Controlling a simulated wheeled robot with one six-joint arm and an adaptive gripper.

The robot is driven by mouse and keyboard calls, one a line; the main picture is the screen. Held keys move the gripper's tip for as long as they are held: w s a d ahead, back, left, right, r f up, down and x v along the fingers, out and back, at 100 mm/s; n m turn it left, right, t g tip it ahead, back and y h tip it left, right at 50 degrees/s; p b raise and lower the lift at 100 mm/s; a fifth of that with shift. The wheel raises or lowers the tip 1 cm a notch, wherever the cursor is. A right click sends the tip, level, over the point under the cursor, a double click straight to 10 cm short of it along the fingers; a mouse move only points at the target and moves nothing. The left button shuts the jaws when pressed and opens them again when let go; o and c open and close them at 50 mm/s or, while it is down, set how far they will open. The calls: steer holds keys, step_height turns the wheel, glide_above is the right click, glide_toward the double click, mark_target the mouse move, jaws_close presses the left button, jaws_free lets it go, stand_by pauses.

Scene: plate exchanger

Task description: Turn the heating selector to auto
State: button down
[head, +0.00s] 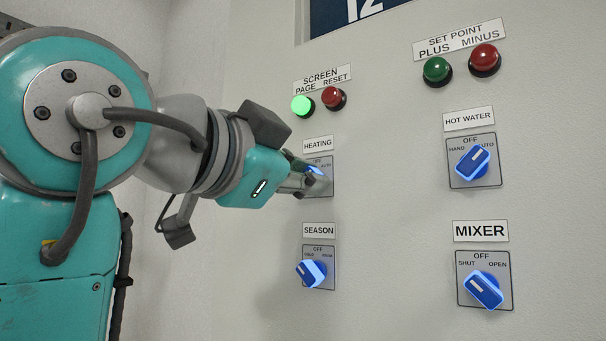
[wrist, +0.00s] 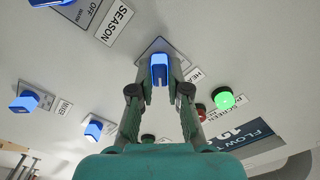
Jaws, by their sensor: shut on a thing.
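The heating selector is a blue knob (head: 315,170) on a grey plate (head: 326,188) under the HEATING label (head: 317,143). My gripper (head: 304,180) reaches it from the left and hides most of it in the head view. In the wrist view the blue knob (wrist: 159,70) sits between the two fingertips of my gripper (wrist: 159,82), which are shut on it. The knob's exact pointing direction cannot be told.
The season selector (head: 311,273) is just below. The hot water selector (head: 473,162) and mixer selector (head: 484,290) are to the right. Above are a lit green page button (head: 302,105), a red reset button (head: 334,98), and green and red set point buttons (head: 437,70).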

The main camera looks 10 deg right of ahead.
steer(key=c, duration=1.1)
jaws_free()
steer(key=shift+w+d, duration=0.1)
steer(key=shift+w, duration=0.05)
steer(key=shift+c, duration=0.2)
steer(key=v, duration=1.2)
